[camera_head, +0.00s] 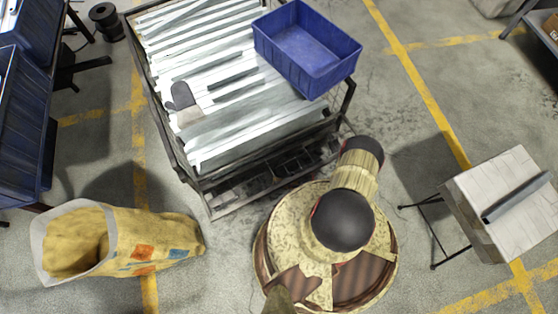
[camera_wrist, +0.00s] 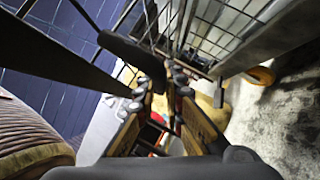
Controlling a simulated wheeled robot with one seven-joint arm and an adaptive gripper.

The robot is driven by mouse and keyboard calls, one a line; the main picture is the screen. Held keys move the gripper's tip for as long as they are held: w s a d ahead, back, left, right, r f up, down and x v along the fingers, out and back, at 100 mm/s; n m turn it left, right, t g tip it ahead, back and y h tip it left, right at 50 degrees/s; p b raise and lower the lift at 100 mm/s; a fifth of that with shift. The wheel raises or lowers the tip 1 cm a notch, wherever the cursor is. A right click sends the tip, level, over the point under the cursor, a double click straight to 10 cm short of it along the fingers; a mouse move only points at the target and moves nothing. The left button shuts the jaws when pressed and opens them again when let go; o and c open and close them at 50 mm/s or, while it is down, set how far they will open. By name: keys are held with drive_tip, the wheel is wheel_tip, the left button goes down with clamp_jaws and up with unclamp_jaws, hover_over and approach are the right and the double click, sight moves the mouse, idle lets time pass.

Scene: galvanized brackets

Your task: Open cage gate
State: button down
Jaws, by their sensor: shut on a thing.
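In the wrist view, the two fingers of my gripper (camera_wrist: 163,83) reach toward a wire cage gate (camera_wrist: 222,32) with thin dark bars and a grey metal frame. The fingers are close together and shut on a dark bar of the gate; the exact contact is partly hidden by the fingertips. A thick dark bar crosses just in front of the fingertips. The gate looks tilted in this view, and I cannot tell whether it stands open or closed. In the head view I cannot make out my gripper or the gate.
In the head view, a metal rack (camera_head: 205,187) holds galvanized brackets (camera_head: 235,85), a glove (camera_head: 183,96) and a blue bin (camera_head: 310,50). A yellow sack (camera_head: 150,238) lies at lower left. A box on a stand (camera_head: 495,195) is at right. Blue bins (camera_head: 22,130) stand at left.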

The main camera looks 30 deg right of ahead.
drive_tip(key=shift+f+y, duration=0.3)
drive_tip(key=shift+n, duration=0.3)
drive_tip(key=c, duration=1.9)
unclamp_jaws()
drive_tip(key=shift+w, duration=0.1)
drive_tip(key=shift+f, duration=0.1)
drive_tip(key=shift+d, duration=0.2)
drive_tip(key=s+d, duration=0.2)
drive_tip(key=d, duration=0.1)
drive_tip(key=s+d, duration=0.3)
drive_tip(key=d, duration=0.1)
drive_tip(key=s+d, duration=0.2)
drive_tip(key=d, duration=0.1)
drive_tip(key=shift+s+d+f, duration=0.15)
drive_tip(key=shift+s, duration=0.25)
